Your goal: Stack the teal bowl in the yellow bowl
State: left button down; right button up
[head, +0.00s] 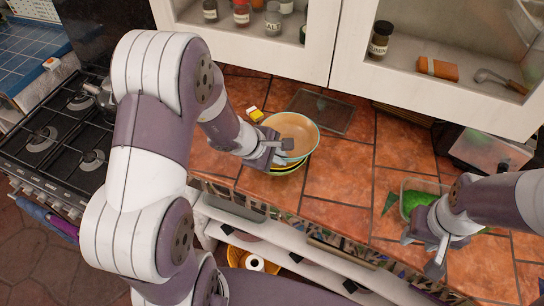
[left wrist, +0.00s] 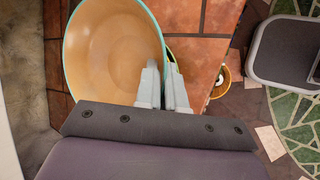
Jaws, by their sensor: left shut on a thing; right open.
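The teal bowl (head: 296,128), tan inside with a teal rim, is in the head view on the tiled counter's left part. My left gripper (head: 284,152) is shut on its near rim. In the left wrist view the fingers (left wrist: 162,88) pinch the rim of the teal bowl (left wrist: 105,50). The yellow bowl (head: 287,169) shows only as a thin edge under the teal bowl; the rest is hidden. The teal bowl is over it, slightly tilted; I cannot tell whether they touch. My right gripper (head: 437,248) is open and empty near the counter's front edge.
A clear container with green contents (head: 413,198) stands beside my right gripper. A gas hob (head: 50,140) is at the left. The middle of the counter (head: 345,175) is free.

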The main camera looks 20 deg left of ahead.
pick_arm(q)
jog(key=w+a+f, duration=0.2)
jog(key=a, duration=0.1)
jog(key=shift+w+p, duration=0.1)
jog(key=shift+p, duration=0.25)
jog(key=f, duration=0.3)
jog(key=shift+s+a+f, duration=0.2)
jog(key=shift+s+a, duration=0.05)
jog(key=shift+s, duration=0.05)
jog(key=shift+f, duration=0.5)
jog(key=c, duration=1.5)
grip_release()
jog(key=v, duration=1.2)
jog(key=s+d+r+m+g+y, duration=0.1)
jog(key=s+m, duration=0.2)
jog(key=m, duration=0.2)
jog(key=s+d+m+g+y, duration=0.1)
jog(key=s+d+m+y, duration=0.1)
jog(key=m, duration=0.4)
jog(key=s+d+r+m+g+y, duration=0.1)
jog(key=s+d+m+g, duration=0.1)
jog(key=s+m, duration=0.2)
jog(key=shift+s+d+r+m+y+b, duration=0.15)
jog(key=shift+s+r+m+y+b, duration=0.2)
jog(key=shift+m, duration=0.65)
